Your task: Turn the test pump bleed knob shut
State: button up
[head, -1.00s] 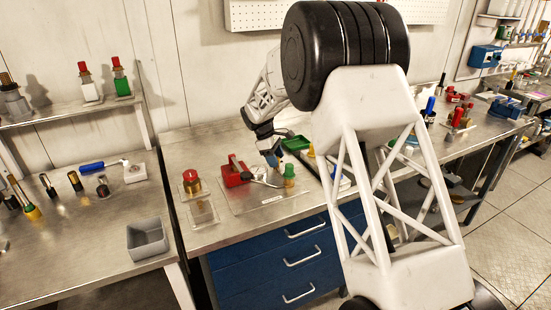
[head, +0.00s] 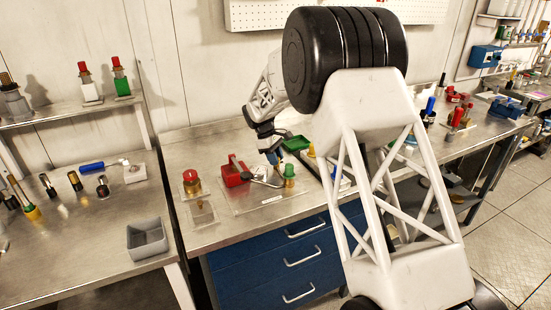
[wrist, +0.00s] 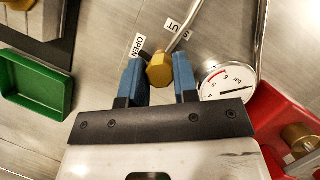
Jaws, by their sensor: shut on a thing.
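The bleed knob is a brass hexagonal knob (wrist: 159,70) in the middle of the wrist view. My gripper (wrist: 160,76) has its two blue fingers on opposite sides of it and is shut on it. A dark stub shows beside the knob near the OPEN label (wrist: 138,45). A second label (wrist: 172,25), partly hidden, ends in "UT". In the head view, my gripper (head: 273,158) is low over the test pump's plate, beside the red pump body (head: 234,171). The knob is not clear there. The red body also shows in the wrist view (wrist: 275,112).
A white pressure gauge (wrist: 228,84) sits close to the right finger. A thin metal rod runs up from the knob. A red-topped fitting (head: 191,181) stands left.

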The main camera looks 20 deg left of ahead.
jog(key=m+g, duration=0.1)
jog(key=m, duration=0.3)
jog(key=shift+w+y, duration=0.1)
jog(key=shift+y, duration=0.2)
jog(key=m+g+y, duration=0.1)
jog(key=m, duration=0.2)
jog(key=shift+m+g, duration=0.3)
jog(key=shift+m, duration=0.1)
jog(key=m, duration=0.2)
jog(key=m+y, duration=0.1)
jog(key=m, duration=0.1)
jog(key=shift+d+g+y, duration=0.15)
jog(key=shift+g+y, duration=0.15)
jog(key=shift+g, duration=0.1)
jog(key=shift+m+y, duration=0.7)
jog(key=shift+m, duration=1.5)
jog(key=o, duration=0.9)
jog(key=shift+w+r, duration=0.1)
jog(key=shift+v, duration=3.8)
